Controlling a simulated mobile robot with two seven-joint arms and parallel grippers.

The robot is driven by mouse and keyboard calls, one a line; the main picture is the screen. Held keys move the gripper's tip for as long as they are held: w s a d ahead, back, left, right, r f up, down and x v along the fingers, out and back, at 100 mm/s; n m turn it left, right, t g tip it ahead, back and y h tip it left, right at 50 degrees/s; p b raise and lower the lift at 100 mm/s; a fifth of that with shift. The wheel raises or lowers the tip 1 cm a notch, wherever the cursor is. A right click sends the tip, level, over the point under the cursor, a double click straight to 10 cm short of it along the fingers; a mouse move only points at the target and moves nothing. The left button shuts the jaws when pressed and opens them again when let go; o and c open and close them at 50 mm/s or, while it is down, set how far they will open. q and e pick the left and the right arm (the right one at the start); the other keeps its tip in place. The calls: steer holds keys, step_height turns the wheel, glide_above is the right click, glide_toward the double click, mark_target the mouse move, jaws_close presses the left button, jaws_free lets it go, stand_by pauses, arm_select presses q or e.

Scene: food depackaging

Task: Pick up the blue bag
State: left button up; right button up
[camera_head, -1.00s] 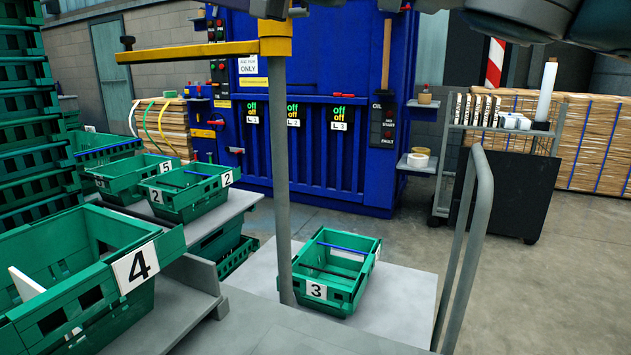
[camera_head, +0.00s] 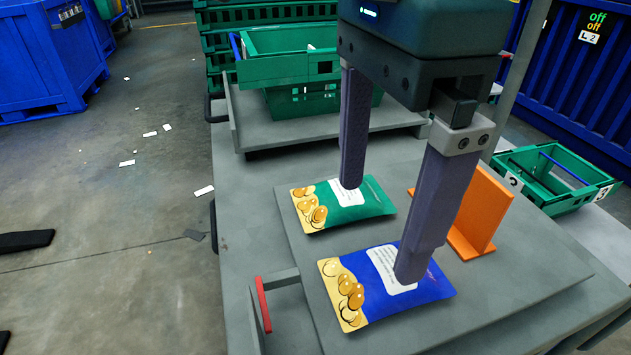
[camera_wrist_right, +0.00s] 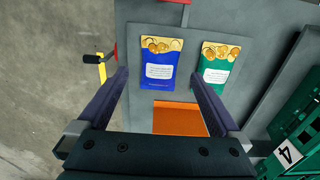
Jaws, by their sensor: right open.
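The blue bag (camera_head: 368,307), with a yellow end showing round golden food and a white label, lies flat on a grey board. It also shows in the right wrist view (camera_wrist_right: 160,60). A green bag (camera_head: 345,212) of the same design lies beside it. My right gripper (camera_head: 381,232) is open and empty, pointing down over the bags. In the head view one finger overlaps the green bag and the other the blue bag. In the right wrist view the blue bag lies between the fingers (camera_wrist_right: 158,75). Fingertip height is hard to tell. My left gripper is not in view.
An orange upright block (camera_head: 484,212) stands on the board (camera_head: 520,262) beside the bags. Green crates (camera_head: 300,98) stand behind, and another green crate (camera_head: 545,180) is at right. A red-edged bracket (camera_head: 263,303) is at the front left.

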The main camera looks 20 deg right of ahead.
mark_target(363, 277)
step_height(363, 277, down, 4)
steer(key=shift+w+r, duration=0.1)
steer(key=shift+r, duration=0.05)
step_height(363, 277, down, 5)
steer(key=shift+f, duration=0.2)
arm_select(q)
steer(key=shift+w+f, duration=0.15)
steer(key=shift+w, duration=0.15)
arm_select(e)
steer(key=c, duration=1)
steer(key=shift+r, duration=0.15)
